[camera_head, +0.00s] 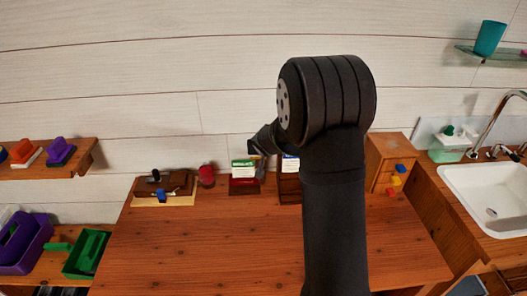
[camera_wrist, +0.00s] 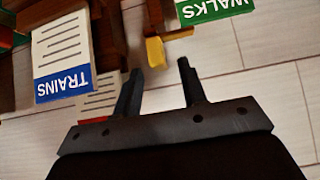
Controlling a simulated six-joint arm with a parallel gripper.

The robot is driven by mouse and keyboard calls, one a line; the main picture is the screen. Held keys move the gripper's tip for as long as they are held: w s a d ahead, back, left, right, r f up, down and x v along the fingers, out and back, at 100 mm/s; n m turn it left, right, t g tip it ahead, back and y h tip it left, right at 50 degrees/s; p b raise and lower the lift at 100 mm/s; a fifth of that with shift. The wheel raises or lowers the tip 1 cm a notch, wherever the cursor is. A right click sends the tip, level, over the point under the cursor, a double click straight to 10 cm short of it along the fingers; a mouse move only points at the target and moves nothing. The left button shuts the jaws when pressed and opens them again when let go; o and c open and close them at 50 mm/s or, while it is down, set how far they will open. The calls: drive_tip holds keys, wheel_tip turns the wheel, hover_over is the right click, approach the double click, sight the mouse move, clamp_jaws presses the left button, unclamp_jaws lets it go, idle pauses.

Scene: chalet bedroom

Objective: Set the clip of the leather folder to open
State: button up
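A brown leather-like item, which I take for the leather folder (camera_head: 178,181), lies at the back left of the wooden table. A black part and a blue part, perhaps its clip (camera_head: 161,196), show on it, but they are too small to tell whether it is open or shut. My gripper (camera_head: 254,148) is well to the right of the folder and above the table, near two card holders. In the wrist view, my gripper (camera_wrist: 156,66) has its two fingers apart with nothing between them. The folder is not in the wrist view.
A green-headed WALKS card (camera_head: 243,170) and a blue-headed TRAINS card (camera_wrist: 63,85) stand in holders near my gripper. A red object (camera_head: 206,175) stands between folder and cards. A small drawer cabinet (camera_head: 385,150) is at right. The table's front (camera_head: 220,250) is clear.

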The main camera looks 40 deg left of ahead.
drive_tip(key=shift+x, duration=1.5)
clamp_jaws()
